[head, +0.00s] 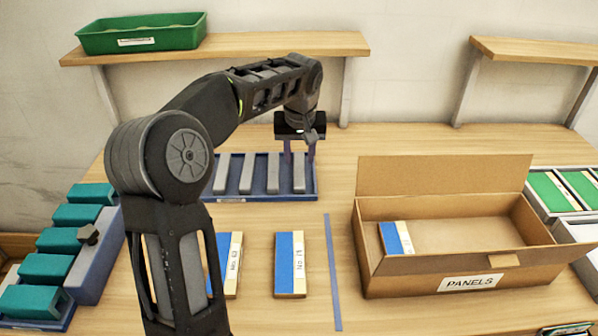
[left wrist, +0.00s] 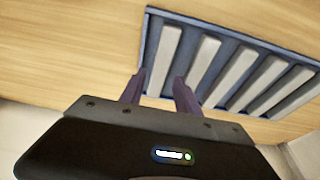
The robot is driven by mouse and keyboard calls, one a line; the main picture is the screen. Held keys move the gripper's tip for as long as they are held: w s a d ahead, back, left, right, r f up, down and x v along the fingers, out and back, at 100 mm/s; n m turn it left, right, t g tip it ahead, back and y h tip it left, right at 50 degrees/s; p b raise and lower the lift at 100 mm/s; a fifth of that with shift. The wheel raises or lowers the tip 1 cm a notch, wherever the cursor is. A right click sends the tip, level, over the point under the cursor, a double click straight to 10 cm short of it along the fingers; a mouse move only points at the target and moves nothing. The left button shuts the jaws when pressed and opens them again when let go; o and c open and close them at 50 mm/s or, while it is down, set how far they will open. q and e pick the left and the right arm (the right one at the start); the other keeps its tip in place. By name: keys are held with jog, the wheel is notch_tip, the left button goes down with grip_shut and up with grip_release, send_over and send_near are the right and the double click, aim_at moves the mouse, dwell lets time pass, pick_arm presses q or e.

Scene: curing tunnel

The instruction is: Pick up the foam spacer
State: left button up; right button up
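Several pale grey foam spacers stand in a row in a blue tray (head: 232,196); the rightmost foam spacer (head: 299,172) is closest to my left gripper (head: 300,160). The left gripper points down at the far end of that spacer, its two purple fingers apart, one on each side. In the left wrist view the same spacer (left wrist: 163,62) lies in line with the gap between the fingertips (left wrist: 160,82), at the end of the tray (left wrist: 150,22). Whether the fingers touch it cannot be told. My arm hides the tray's left end. My right gripper is out of view.
A cardboard box (head: 470,270) marked PANELS stands open at right with a blue-and-cream panel (head: 395,238) inside. Another such panel (head: 290,263) lies left of a blue strip (head: 333,270). Teal blocks (head: 75,215) stand at left. A shelf (head: 230,46) holds a green bin (head: 142,36).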

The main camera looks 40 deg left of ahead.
aim_at(299, 168)
pick_arm(q)
jog(key=x, duration=0.4)
jog(key=shift+f, duration=0.4)
jog(key=shift+c, duration=0.5)
grip_shut()
